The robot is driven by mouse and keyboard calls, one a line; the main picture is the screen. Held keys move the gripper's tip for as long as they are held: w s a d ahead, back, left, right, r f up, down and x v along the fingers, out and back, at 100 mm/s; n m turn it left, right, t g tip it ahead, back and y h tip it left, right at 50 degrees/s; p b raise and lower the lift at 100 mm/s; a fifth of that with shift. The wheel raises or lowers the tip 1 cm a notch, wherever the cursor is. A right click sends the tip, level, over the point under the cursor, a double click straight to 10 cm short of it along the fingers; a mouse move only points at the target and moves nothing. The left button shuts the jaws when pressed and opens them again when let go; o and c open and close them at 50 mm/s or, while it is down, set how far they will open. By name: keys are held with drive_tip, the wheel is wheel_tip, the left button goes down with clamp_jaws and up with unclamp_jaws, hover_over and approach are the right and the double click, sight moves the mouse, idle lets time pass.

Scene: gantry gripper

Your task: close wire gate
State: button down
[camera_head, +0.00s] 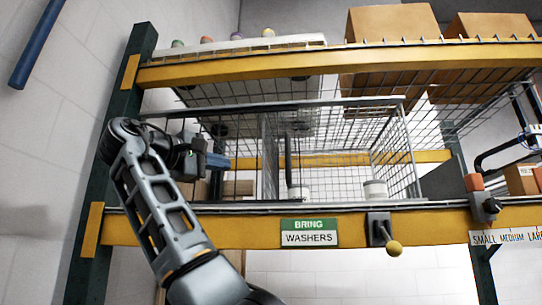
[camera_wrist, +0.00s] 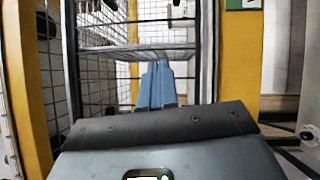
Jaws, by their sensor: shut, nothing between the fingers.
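A wire-mesh cage with a grey frame (camera_head: 350,102) stands on the middle shelf of the rack. Inside its span a narrow mesh panel (camera_head: 269,155) stands upright, seen nearly edge-on. Another framed mesh panel (camera_head: 397,150) slants at the right end. I cannot tell for certain which panel is the wire gate. My gripper (camera_head: 222,161) is at the left part of the cage, its blue fingers together and pointing right, with nothing held. In the wrist view the fingers (camera_wrist: 158,85) overlap a grey frame bar (camera_wrist: 150,52) with mesh around it; contact cannot be told.
Yellow beams (camera_head: 180,228) run below and above the cage. White containers (camera_head: 375,189) stand on the middle shelf. A latch with a yellow knob (camera_head: 394,247) hangs on the lower beam, right of a "BRING WASHERS" sign (camera_head: 309,233). Cardboard boxes (camera_head: 392,22) sit on top.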

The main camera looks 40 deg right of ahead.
wheel_tip(320, 180, up, 5)
drive_tip(key=s+m, duration=0.1)
drive_tip(key=s, duration=0.2)
drive_tip(key=s+d+p, duration=0.1)
drive_tip(key=d+p, duration=0.2)
drive_tip(key=d, duration=1)
drive_tip(key=shift+s+y+p, duration=0.2)
drive_tip(key=shift+y+p, duration=0.1)
drive_tip(key=shift+y, duration=0.1)
drive_tip(key=shift+d+f, duration=0.1)
drive_tip(key=shift+d, duration=0.05)
